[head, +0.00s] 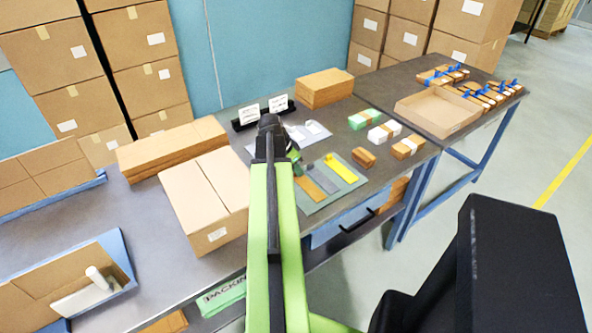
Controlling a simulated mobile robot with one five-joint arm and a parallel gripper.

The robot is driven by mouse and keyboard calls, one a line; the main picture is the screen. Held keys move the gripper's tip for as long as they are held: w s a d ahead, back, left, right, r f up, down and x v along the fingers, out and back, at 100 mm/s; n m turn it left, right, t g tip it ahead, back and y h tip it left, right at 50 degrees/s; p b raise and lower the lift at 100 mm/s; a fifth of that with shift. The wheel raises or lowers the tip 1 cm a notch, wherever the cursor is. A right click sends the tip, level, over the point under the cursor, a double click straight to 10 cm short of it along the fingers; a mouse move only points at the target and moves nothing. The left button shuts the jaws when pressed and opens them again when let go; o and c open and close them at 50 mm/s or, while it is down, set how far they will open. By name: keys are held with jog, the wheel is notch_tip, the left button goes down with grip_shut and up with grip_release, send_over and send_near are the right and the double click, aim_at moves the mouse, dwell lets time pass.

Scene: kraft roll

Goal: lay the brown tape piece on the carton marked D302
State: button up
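A brown tape strip (322,180) lies on the grey-green mat (318,205), beside a yellow strip (341,168). Part of the mat is hidden behind my arm. A large closed carton (196,198) stands left of my arm, with a small white label on its front; the print is too small to read, so I cannot tell whether it says D302. My gripper (279,142) is above the table behind the mat, seen from behind along the arm. Its fingers are mostly hidden, and I cannot see whether they are open or hold anything.
Small wrapped boxes (383,133) stand right of the mat. A shallow cardboard tray (437,113) and boxes with blue bows (487,94) are farther right. White cards (277,103) stand in a black holder.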

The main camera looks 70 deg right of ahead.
jog(key=shift+o, duration=1)
jog(key=shift+r, duration=0.1)
